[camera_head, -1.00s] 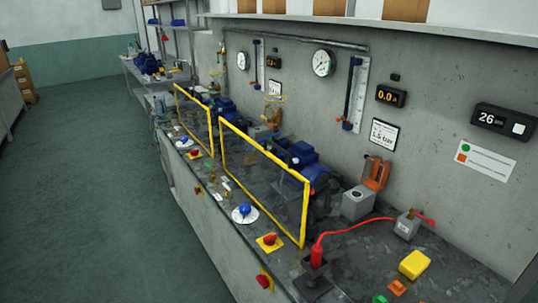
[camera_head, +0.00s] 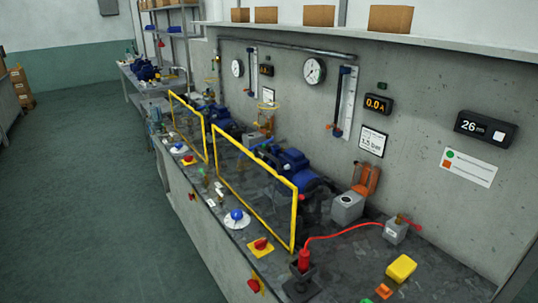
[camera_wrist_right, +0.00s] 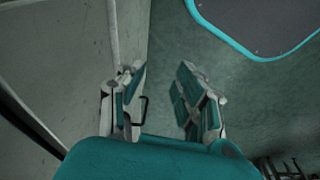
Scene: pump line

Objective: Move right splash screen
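The right splash screen (camera_head: 232,160) is a see-through panel in a yellow frame on the bench, in front of a blue pump (camera_head: 294,165). It stands upright along the bench. A second, smaller yellow-framed screen (camera_head: 204,134) stands farther off to its left. My right gripper (camera_wrist_right: 160,88) shows in the right wrist view with its two fingers well apart and nothing between them. It hangs over the green floor beside a grey wall, and no screen shows there. Neither gripper is in the head view.
In front of the right screen are a blue knob on a white dial (camera_head: 237,217) and a red knob on a yellow plate (camera_head: 260,246). A red plug with a cable (camera_head: 304,260) stands near its right end. A yellow block (camera_head: 401,268) lies farther right. The floor (camera_head: 90,180) at left is clear.

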